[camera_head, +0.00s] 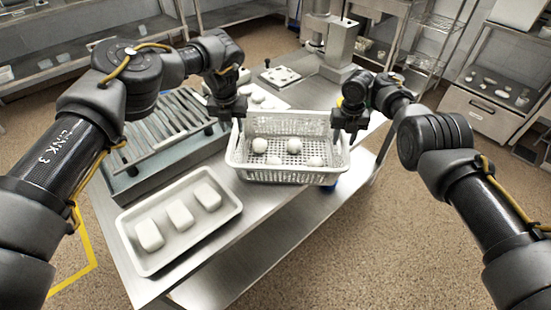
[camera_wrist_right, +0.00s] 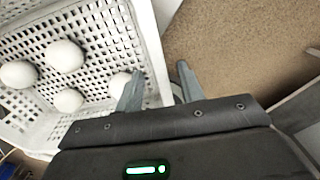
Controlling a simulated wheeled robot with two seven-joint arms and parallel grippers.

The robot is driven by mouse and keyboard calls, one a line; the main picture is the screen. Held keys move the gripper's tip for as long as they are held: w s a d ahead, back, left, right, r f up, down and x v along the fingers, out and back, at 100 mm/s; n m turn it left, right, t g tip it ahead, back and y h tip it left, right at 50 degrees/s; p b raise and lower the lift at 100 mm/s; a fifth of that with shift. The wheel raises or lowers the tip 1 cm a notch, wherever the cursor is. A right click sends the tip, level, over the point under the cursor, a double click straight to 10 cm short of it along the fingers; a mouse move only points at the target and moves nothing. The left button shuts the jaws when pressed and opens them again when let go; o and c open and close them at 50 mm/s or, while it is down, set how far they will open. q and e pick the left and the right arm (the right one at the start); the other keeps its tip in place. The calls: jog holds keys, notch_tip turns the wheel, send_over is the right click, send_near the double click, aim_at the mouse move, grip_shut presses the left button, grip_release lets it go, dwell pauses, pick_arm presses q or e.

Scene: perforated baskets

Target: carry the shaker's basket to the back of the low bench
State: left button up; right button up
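A white perforated basket (camera_head: 287,178) holding several round white pieces (camera_head: 260,145) is near the right edge of the steel bench (camera_head: 215,262). Whether it rests on something is hidden. My left gripper (camera_head: 228,112) is at the basket's left rim; its fingers are too small to read. My right gripper (camera_head: 350,122) is at the right rim. In the right wrist view, the fingers of this gripper (camera_wrist_right: 157,85) are apart, one inside and one outside the basket wall (camera_wrist_right: 148,38), with a gap showing beside the outer finger.
A white tray (camera_head: 148,267) with three white blocks lies at the bench's front left. A slatted metal rack (camera_head: 165,130) stands left of the basket. A metal column (camera_head: 340,50) and a small white plate (camera_head: 280,76) are behind. Floor is open at right.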

pick_arm(q)
notch_tip(320, 180, up, 8)
jog(key=s, duration=0.1)
pick_arm(e)
notch_tip(320, 180, up, 12)
dwell(0.7)
dwell(0.3)
